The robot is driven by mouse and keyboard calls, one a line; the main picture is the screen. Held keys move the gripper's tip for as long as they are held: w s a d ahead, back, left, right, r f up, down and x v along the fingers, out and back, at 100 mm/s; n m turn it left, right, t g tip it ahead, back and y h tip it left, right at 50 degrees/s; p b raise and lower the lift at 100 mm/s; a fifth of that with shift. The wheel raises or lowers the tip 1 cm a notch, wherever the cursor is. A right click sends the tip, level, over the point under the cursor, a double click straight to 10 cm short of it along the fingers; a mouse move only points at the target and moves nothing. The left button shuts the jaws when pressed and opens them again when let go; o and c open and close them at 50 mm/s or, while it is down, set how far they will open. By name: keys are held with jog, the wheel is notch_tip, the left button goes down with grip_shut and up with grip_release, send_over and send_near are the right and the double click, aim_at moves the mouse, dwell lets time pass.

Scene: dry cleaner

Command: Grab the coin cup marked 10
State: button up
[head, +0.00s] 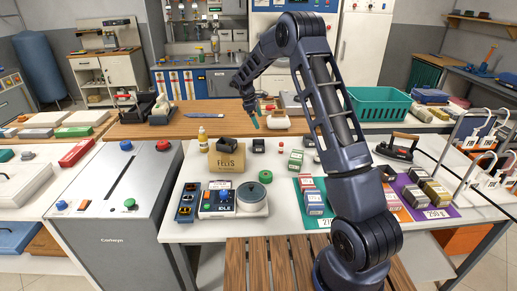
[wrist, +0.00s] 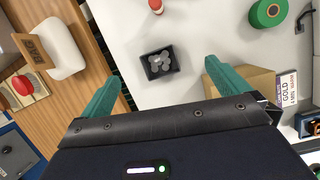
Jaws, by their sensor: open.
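A small black square cup (wrist: 160,62) with grey round coins in it stands on the white counter in the wrist view. No number can be read on it. It appears to be the dark cup (head: 259,145) right of the cardboard box in the head view. Another dark item (head: 227,144) shows at the top of that box, and a further one (head: 388,173) is near the iron; their markings are unreadable. My gripper (wrist: 163,88) is open, its green fingers apart and empty, with the cup beyond and between them. In the head view my gripper (head: 261,116) hangs above the counter's back edge.
A cardboard box (wrist: 246,84) is close to the right finger in the wrist view. A yellow-capped bottle (head: 203,140) stands left of it in the head view. A small red item (head: 281,154) and green-white boxes (head: 296,160) are right of the cup. A wooden counter (head: 190,127) lies behind.

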jog(key=n, duration=0.2)
send_near(259, 143)
jog(key=s+a+r, duration=0.1)
jog(key=s+r, duration=0.2)
jog(key=s, duration=0.1)
jog(key=shift+h, duration=0.3)
jog(key=x, duration=1)
jog(key=shift+f, duration=0.45)
jog(key=c, duration=1)
